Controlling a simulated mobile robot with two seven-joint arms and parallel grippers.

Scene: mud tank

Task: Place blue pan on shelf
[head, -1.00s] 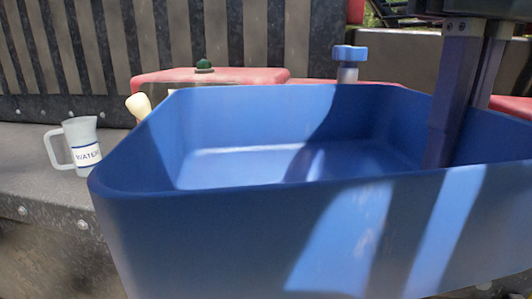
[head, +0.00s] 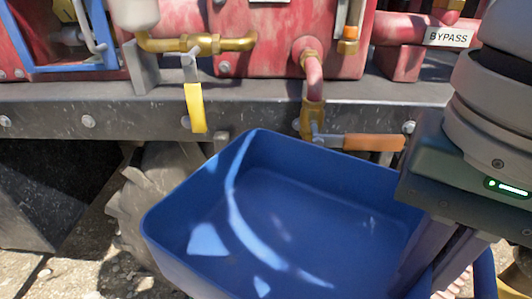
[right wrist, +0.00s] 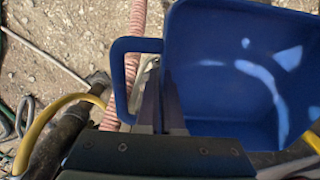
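The blue pan (head: 300,215) is a deep, open, empty tray in the lower middle of the head view, held in front of a vehicle's side. In the right wrist view the pan (right wrist: 250,75) fills the right side, with its loop handle (right wrist: 120,80) to the left. My right gripper (head: 445,262) is shut on the pan's wall beside the handle. One finger is inside the pan and one outside; the fingers also show in the right wrist view (right wrist: 164,105). My left gripper is not in view. I cannot clearly make out a shelf.
A dark metal rail (head: 260,110) runs behind the pan, under a red tank (head: 290,35). Brass pipes, a yellow-handled valve (head: 195,108) and an orange-handled valve (head: 360,142) stick out near the pan's far rim. A tyre (head: 150,200) is left of it. A yellow hose (right wrist: 55,120) lies below.

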